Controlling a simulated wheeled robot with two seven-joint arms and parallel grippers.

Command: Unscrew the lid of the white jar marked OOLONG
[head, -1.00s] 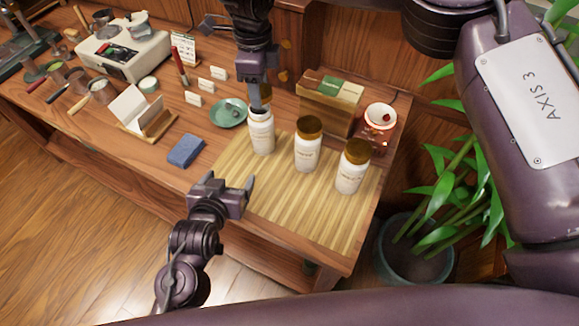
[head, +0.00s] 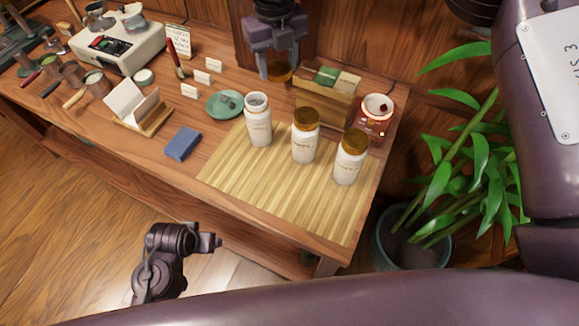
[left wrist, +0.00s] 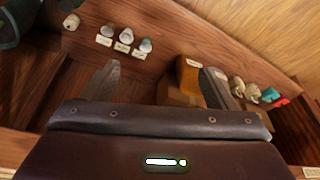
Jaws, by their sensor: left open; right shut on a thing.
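Three white jars stand upright on the bamboo mat (head: 225,175). The left jar (head: 258,125) has no lid and its mouth is open. The middle jar (head: 304,146) and the right jar (head: 348,168) wear brown lids. Their labels are too small to read, so I cannot tell which says OOLONG. My right gripper (head: 277,62) is shut on a brown lid (head: 279,73), held up behind the left jar and apart from it. My left gripper (head: 212,243) is low in front of the table, away from the jars; the left wrist view shows its fingers (left wrist: 160,82) open and empty.
A green saucer (head: 223,103) lies left of the open jar, and a blue block (head: 183,143) left of the mat. A wooden box (head: 327,95) and a red warmer with a white cup (head: 373,115) stand behind the jars. A potted plant (head: 415,240) is at the right.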

